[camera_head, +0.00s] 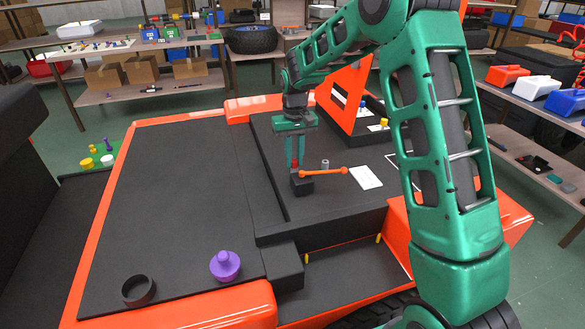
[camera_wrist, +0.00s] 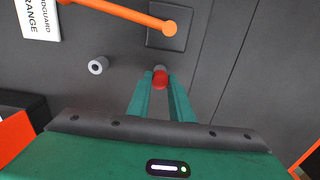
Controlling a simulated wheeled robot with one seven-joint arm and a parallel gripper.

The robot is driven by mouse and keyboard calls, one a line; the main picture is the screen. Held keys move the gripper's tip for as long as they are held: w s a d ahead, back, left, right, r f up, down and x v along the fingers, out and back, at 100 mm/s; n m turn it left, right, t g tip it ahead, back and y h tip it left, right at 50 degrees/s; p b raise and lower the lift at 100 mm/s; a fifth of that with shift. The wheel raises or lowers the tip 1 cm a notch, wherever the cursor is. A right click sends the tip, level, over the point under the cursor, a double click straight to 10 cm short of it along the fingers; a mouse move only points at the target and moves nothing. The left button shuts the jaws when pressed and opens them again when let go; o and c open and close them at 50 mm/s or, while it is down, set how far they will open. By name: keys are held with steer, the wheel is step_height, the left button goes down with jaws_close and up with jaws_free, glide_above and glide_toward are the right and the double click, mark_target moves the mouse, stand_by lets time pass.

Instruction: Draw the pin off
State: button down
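The pin shows as a red round knob (camera_wrist: 160,81) in the wrist view, with a small grey part just behind it. In the head view, its red (camera_head: 294,166) shows low between my green fingers. My gripper (camera_head: 295,163) points down over the dark raised panel. In the wrist view, its fingertips (camera_wrist: 160,78) lie against both sides of the knob, with no clear gap. The pin's lower end is hidden, so I cannot tell how deep it sits.
An orange lever (camera_head: 325,172) runs from a black block (camera_head: 302,187) beside the gripper. A hollow grey post (camera_head: 325,164) stands nearby, with a white label (camera_head: 366,177) to its right. A purple knobbed piece (camera_head: 225,265) and a black ring (camera_head: 138,291) lie front left. The left panel is mostly bare.

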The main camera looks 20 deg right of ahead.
mark_target(294, 161)
steer(key=shift+r, duration=0.4)
steer(key=shift+r, duration=3)
